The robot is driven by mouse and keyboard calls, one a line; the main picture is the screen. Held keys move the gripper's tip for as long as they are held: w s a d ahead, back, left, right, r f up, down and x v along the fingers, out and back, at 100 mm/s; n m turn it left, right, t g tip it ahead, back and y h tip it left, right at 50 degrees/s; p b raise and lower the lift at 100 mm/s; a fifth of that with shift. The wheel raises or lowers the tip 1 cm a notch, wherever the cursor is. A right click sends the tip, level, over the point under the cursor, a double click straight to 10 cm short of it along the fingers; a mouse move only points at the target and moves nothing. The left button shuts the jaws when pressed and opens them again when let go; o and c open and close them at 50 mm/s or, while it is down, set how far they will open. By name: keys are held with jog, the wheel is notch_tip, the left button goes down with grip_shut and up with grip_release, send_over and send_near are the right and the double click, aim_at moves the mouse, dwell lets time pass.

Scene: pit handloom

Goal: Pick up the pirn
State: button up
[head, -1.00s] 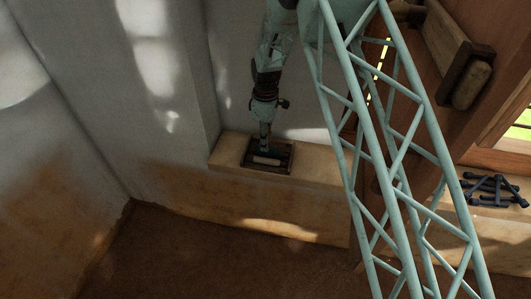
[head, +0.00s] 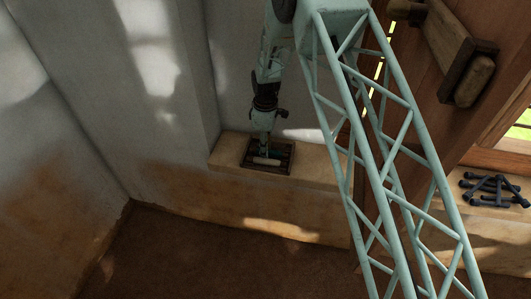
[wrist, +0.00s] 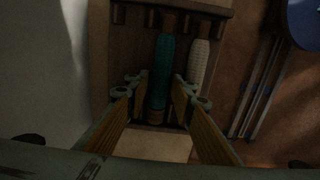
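A dark slatted wooden tray (head: 279,171) sits on the pale ledge in the head view; its edge also shows in the wrist view (wrist: 215,6). In the wrist view a teal-wound pirn (wrist: 162,65) lies lengthwise between my fingers. A cream-wound pirn (wrist: 199,66) lies beside it to the right, outside the fingers; it also shows in the tray in the head view (head: 267,161). My gripper (wrist: 161,88) points down into the tray, open, with its two fingers straddling the teal pirn and a small gap visible on each side.
The ledge (head: 320,174) has bare room right of the tray. A grey wall (head: 170,90) stands close to the left. Dark rods (head: 490,190) lie on a sill at the right. A wooden block on a beam (head: 473,80) is at upper right.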

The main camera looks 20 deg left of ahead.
jog(key=shift+c, duration=0.3)
jog(key=c, duration=0.6)
jog(key=shift+o, duration=0.2)
jog(key=shift+r, duration=0.1)
jog(key=shift+r, duration=1.7)
jog(key=s+d+r+p, duration=0.1)
jog(key=s+d, duration=0.9)
jog(key=s, duration=0.1)
jog(key=shift+s+d+r, duration=0.2)
jog(key=shift+s+d, duration=0.15)
jog(key=shift+d, duration=0.05)
